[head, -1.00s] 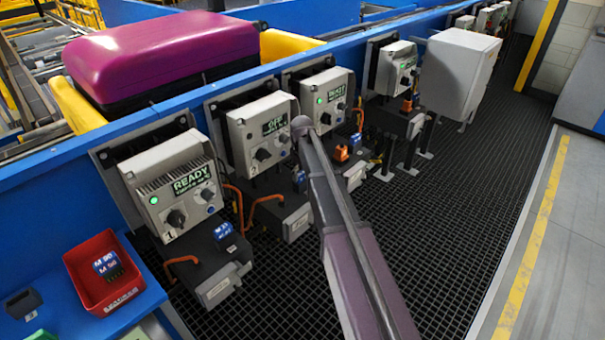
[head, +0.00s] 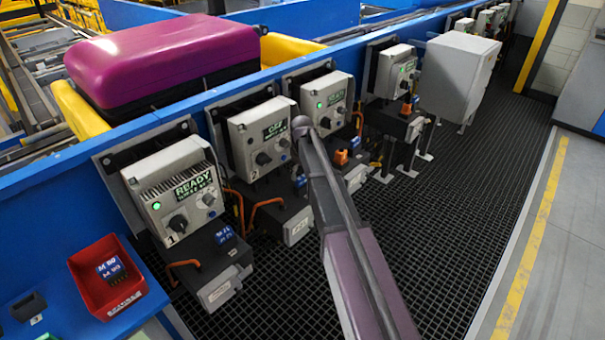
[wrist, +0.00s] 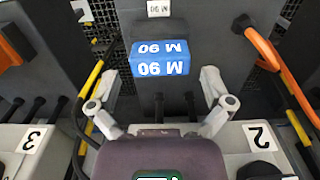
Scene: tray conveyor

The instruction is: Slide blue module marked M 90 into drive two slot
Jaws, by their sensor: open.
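A blue module marked M 90 (wrist: 160,58) sits at the dark box (wrist: 215,40) below drive two, its lettering upside down in the wrist view. I cannot tell how deep it is seated. My gripper (wrist: 161,103) is open, its grey fingers spread to either side and just short of the module, nothing between them. In the head view a bit of this blue module (head: 300,181) shows beside my arm, which hides the gripper. Drive two (head: 262,138) has a display that appears to read OFF.
Drive one (head: 177,190) shows READY and a green light, with a blue module (head: 225,235) in its box. A red bin (head: 85,295) holds another blue M 90 module (head: 112,268). Orange handles and yellow cables (wrist: 292,125) flank the boxes.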

